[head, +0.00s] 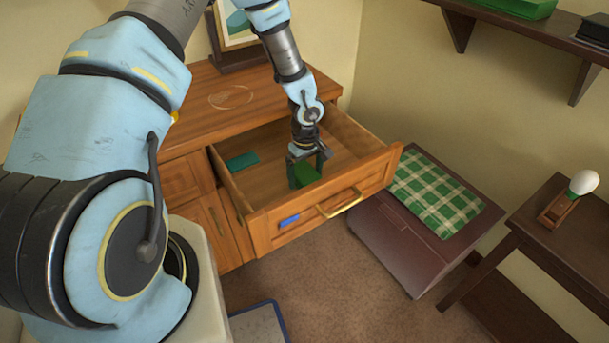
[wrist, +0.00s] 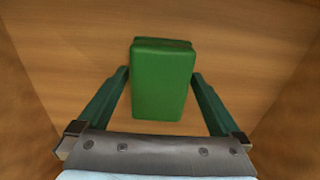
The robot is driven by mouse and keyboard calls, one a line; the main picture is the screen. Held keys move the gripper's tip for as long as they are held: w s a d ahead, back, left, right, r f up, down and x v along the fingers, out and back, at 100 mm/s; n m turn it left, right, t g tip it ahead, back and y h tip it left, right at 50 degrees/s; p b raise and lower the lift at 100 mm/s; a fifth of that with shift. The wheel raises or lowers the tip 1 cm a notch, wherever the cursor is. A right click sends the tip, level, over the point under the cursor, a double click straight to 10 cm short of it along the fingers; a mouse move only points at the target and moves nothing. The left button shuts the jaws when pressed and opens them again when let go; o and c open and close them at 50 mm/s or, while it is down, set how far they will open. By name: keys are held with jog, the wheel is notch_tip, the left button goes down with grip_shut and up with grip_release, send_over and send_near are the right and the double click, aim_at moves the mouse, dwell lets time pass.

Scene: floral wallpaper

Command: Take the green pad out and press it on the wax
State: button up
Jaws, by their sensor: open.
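The green pad (head: 308,174) is a bright green block inside the open drawer (head: 263,222), towards its front. In the wrist view the green pad (wrist: 160,85) lies on the drawer floor between my finger tips. My gripper (head: 306,166) reaches down into the drawer and is open. In the wrist view my gripper (wrist: 160,76) has one green finger on each side of the pad, with a gap visible on both sides. A pale oval patch (head: 231,97) with lines lies on the cabinet top; I cannot tell for certain that it is the wax.
A flat dark teal piece (head: 242,160) lies in the drawer's left part. The drawer walls rise around my gripper. A picture frame (head: 240,32) stands on the cabinet (head: 190,100). A chest with a green checked cloth (head: 435,195) stands right of the drawer.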

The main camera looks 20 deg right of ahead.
aim_at(306, 172)
jog(key=c, duration=1.2)
notch_tip(306, 172, up, 10)
jog(key=shift+r+b, duration=0.1)
jog(key=shift+b, duration=0.55)
